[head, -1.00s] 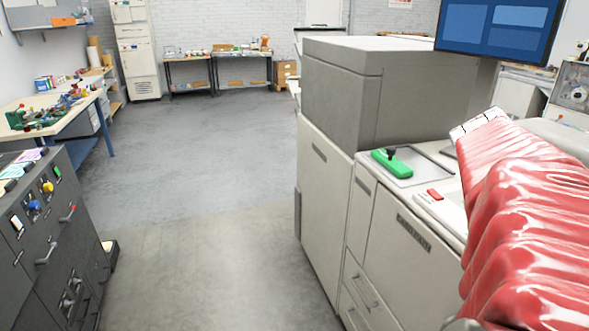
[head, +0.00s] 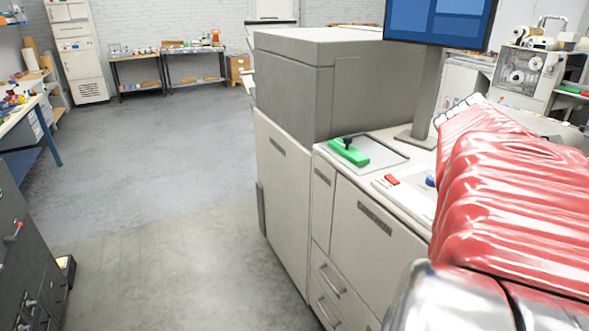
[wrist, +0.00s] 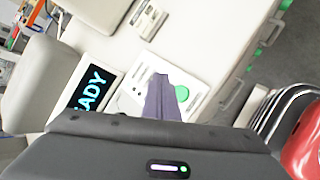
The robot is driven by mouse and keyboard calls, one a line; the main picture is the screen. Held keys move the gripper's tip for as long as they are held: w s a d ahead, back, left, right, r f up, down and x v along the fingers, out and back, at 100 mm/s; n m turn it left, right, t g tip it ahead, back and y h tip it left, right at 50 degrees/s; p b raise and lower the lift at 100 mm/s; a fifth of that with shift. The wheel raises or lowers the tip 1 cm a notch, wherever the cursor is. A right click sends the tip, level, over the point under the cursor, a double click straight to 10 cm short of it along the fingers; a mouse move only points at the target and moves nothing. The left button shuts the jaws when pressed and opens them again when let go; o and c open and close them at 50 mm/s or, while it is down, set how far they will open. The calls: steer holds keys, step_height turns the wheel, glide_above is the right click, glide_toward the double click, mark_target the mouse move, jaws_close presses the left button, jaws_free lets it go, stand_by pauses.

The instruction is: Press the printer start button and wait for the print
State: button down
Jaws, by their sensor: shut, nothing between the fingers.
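The printer (head: 290,190) is a large pale grey and cream machine in the middle of the head view. In the wrist view a round green button (wrist: 182,93) sits on a white panel (wrist: 195,75), with a dark display (wrist: 90,88) beside it showing the cyan letters "ADY", the rest cut off. My gripper (wrist: 161,80) is shut and empty. Its dark fingers overlap the left edge of the green button in the picture; I cannot tell whether they touch it. In the head view my red-sleeved arm hides the gripper and the green button.
A monitor (head: 440,20) stands behind. A dark cabinet (head: 25,265) is at left. The floor (head: 150,190) between is clear.

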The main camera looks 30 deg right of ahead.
steer(key=shift+f, duration=3.45)
steer(key=shift+f, duration=0.75)
steer(key=shift+r, duration=0.15)
stand_by(0.3)
steer(key=shift+r, duration=0.65)
steer(key=shift+r, duration=0.15)
steer(key=shift+r, duration=2.35)
